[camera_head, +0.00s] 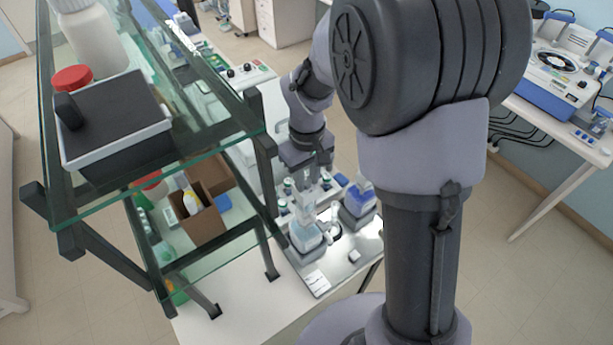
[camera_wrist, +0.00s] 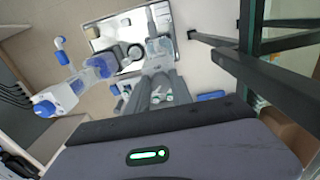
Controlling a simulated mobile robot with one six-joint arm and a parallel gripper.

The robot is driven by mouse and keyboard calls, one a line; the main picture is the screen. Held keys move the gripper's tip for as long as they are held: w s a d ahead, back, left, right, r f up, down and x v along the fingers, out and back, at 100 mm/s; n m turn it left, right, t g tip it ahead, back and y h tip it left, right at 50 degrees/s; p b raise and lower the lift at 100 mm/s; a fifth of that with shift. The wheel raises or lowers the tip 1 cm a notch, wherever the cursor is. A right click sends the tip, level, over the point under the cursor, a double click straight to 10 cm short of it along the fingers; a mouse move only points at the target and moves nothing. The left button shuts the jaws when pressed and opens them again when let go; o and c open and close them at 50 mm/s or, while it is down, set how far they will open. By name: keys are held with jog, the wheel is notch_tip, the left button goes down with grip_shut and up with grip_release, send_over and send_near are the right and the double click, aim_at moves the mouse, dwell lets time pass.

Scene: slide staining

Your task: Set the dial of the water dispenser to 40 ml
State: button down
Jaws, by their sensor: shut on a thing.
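A bottle-top dispenser with a clear, pale-blue bottle (camera_head: 305,237) stands on a bright tray on the bench. It also shows in the wrist view, beyond my fingers (camera_wrist: 160,47). A second dispenser with a deeper blue bottle (camera_head: 358,200) stands to its right and behind. My gripper (camera_head: 306,184) points down over the pale-blue dispenser, with its fingers (camera_wrist: 157,78) shut on its upper part. The dial and its scale are hidden or too small to read. I cannot read which bottle is the water.
A glass shelf (camera_head: 185,155) with a dark box (camera_head: 115,125) and bottles stands close on the left. The bright tray (camera_head: 322,278) lies on the bench. Small green-capped bottles stand behind the dispensers. A bench with a centrifuge (camera_head: 555,65) is at the far right.

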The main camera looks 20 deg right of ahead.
aim_at(307, 182)
dwell(0.4)
jog(key=c, duration=1.1)
grip_release()
notch_tip(307, 182, up, 17)
jog(key=shift+r+p, duration=0.2)
jog(key=shift+p, duration=0.7)
